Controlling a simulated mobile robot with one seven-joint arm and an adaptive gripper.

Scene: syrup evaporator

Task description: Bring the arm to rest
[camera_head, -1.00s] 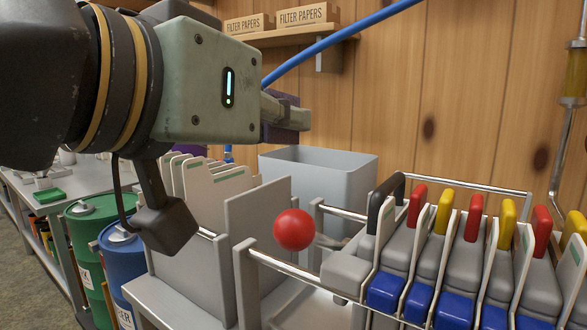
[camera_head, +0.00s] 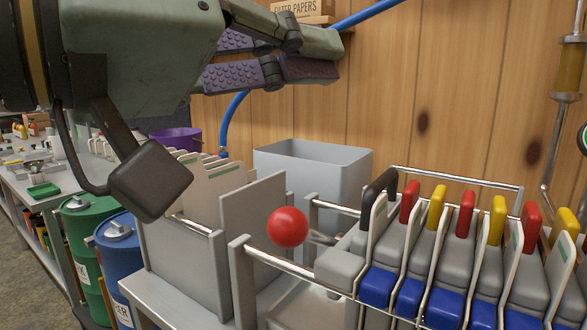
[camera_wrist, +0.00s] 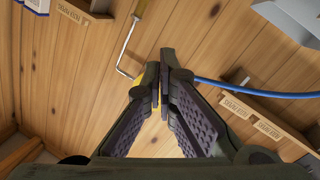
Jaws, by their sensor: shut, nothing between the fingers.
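My gripper (camera_head: 336,56) is at the top of the head view, held in the air and pointing right. It is shut and holds nothing. In the wrist view its fingertips (camera_wrist: 167,62) meet, with dark ridged pads on the inner faces, and the plank wall lies beyond them. The gripper is above and apart from the filter press and the grey bin.
Below are a press with a red ball knob (camera_head: 288,227) and several coloured handles, and a grey bin (camera_head: 312,175). A blue hose (camera_head: 374,14) runs behind my fingers. A filter papers box (camera_head: 303,7) sits on the shelf. Green (camera_head: 90,250) and blue drums (camera_head: 122,255) stand left.

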